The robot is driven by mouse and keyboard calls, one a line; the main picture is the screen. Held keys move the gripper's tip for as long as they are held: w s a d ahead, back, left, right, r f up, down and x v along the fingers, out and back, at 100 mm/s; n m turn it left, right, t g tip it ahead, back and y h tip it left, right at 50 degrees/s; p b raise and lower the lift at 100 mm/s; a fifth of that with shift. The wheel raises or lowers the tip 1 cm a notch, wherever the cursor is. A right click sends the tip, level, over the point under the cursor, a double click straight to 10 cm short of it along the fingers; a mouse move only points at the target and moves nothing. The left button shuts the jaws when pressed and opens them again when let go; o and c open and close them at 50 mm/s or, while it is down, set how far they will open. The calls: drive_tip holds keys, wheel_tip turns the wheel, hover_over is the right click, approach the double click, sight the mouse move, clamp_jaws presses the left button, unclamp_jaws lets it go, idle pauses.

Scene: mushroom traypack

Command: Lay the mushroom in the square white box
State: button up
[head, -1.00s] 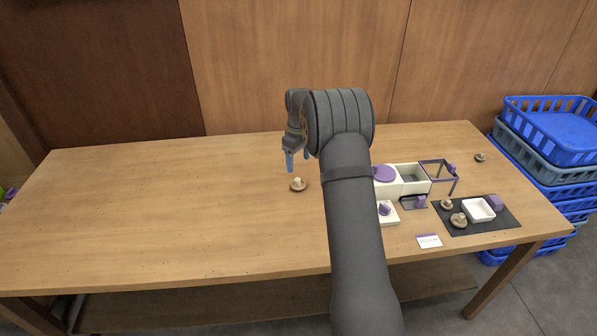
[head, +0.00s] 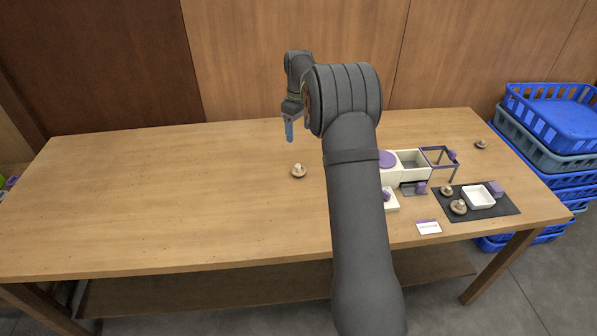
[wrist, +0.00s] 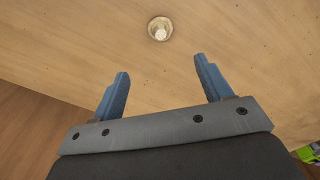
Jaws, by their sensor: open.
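A brown mushroom with a pale stem (head: 298,171) lies alone on the bare middle of the table. It also shows in the wrist view (wrist: 160,29), ahead of the fingertips and apart from them. My gripper (head: 289,131) has blue fingers and hangs above the table, behind the mushroom in the head view. In the wrist view my gripper (wrist: 160,70) is open and empty. The square white box (head: 478,204) stands on a dark mat (head: 489,212) at the right. Its visible inside looks empty.
Two mushrooms (head: 459,207) (head: 446,191) and a purple block (head: 496,188) are on the mat by the box. Another mushroom (head: 480,144) lies at the far right. Cream bins (head: 411,168), a purple frame (head: 440,158) and a card (head: 428,227) stand nearby. The table's left is clear.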

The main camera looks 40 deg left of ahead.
sight(298, 166)
wheel_tip(298, 166, down, 17)
drive_tip(key=shift+r, duration=0.15)
drive_tip(key=c, duration=0.7)
